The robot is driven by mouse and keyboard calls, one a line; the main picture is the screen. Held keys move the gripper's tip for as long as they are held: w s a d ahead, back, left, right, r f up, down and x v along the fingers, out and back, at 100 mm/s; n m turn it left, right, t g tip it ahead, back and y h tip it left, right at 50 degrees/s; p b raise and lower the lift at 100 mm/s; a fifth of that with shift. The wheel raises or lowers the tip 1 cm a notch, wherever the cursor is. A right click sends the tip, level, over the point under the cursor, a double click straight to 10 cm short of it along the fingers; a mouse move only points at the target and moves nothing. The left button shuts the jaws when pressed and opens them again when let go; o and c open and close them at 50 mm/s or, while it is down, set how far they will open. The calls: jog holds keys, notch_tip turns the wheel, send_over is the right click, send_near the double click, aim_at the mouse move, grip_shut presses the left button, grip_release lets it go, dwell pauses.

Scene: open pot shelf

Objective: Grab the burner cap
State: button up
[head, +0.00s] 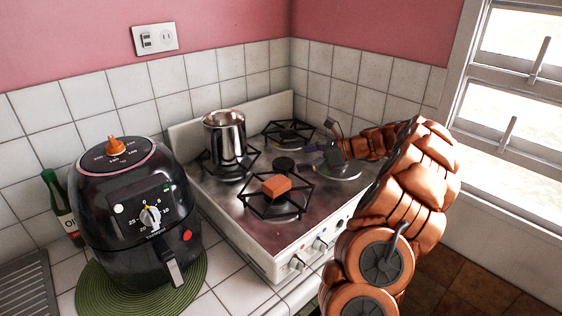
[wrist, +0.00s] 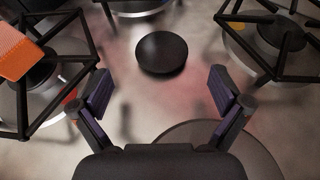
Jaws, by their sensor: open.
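The burner cap (wrist: 162,53) is a round black disc lying flat on the bare metal stove top between the burners. It also shows in the head view (head: 284,163), near the middle of the stove. My gripper (wrist: 161,92) is open, with its two fingers spread wide and nothing between them. In the wrist view the cap lies beyond the fingertips, roughly centred between them. In the head view my gripper (head: 318,157) is just to the right of the cap, low over the stove.
An orange block (head: 276,185) sits on the front-left burner grate, left of the cap. A steel pot (head: 224,138) stands on the back-left burner. Black grates flank the cap. A black air fryer (head: 132,205) on a green mat (head: 95,292) and a bottle (head: 60,205) stand left.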

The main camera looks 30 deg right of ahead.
aim_at(284, 162)
jog(key=shift+p+x, duration=0.95)
jog(key=shift+x, duration=1.7)
jog(key=shift+d, duration=0.1)
jog(key=shift+c, duration=0.2)
jog(key=c, duration=1.2)
